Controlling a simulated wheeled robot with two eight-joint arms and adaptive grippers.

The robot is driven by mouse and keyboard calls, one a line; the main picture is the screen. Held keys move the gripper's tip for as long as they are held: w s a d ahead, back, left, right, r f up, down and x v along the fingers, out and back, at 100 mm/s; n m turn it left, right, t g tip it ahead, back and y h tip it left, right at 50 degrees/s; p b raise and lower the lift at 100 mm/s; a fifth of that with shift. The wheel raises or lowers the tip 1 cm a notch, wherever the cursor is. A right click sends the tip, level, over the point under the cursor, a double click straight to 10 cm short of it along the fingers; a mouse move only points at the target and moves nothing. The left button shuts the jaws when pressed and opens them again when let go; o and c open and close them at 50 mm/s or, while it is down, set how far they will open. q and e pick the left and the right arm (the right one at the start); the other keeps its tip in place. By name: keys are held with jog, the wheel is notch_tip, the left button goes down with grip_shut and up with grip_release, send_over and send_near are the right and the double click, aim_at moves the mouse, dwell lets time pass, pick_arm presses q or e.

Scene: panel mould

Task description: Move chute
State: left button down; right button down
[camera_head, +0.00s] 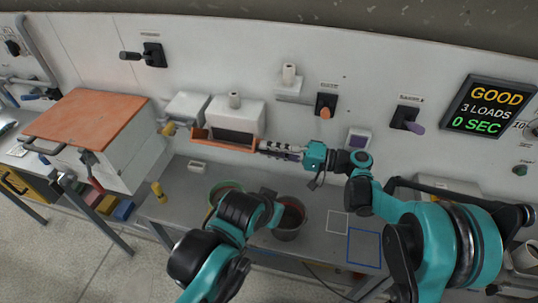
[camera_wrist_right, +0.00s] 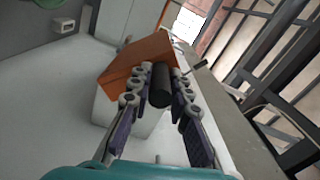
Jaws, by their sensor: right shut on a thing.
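The orange chute (camera_head: 228,143) is a shallow trough in front of the white hopper box (camera_head: 235,115) on the back wall. My right gripper (camera_head: 264,147) reaches in from the right and is shut at the chute's right end. In the right wrist view, my right gripper (camera_wrist_right: 160,75) has its fingers around a dark cylindrical handle (camera_wrist_right: 161,92), with the orange chute (camera_wrist_right: 137,66) just beyond. My left arm is bent over the bench near the buckets in the head view; I cannot make out its fingers.
A green-rimmed bucket (camera_head: 226,188) and a dark bucket (camera_head: 290,221) stand on the grey bench (camera_head: 320,190) close to my left arm. A white chest with an orange lid (camera_head: 88,117) stands at left. Wall switches (camera_head: 326,104) sit above the bench. The display (camera_head: 487,106) reads GOOD, 3 LOADS, 0 SEC.

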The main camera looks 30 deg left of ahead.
jog(key=w+a+r+m, duration=0.1)
jog(key=w+r+m, duration=0.1)
jog(key=w+m, duration=0.4)
jog(key=shift+a+m+p, duration=0.2)
jog(key=shift+m+p, duration=0.25)
jog(key=shift+m, duration=0.45)
jog(key=shift+w, duration=0.15)
jog(key=c, duration=1.4)
grip_release()
jog(key=v, duration=1.2)
jog(key=shift+f, duration=0.15)
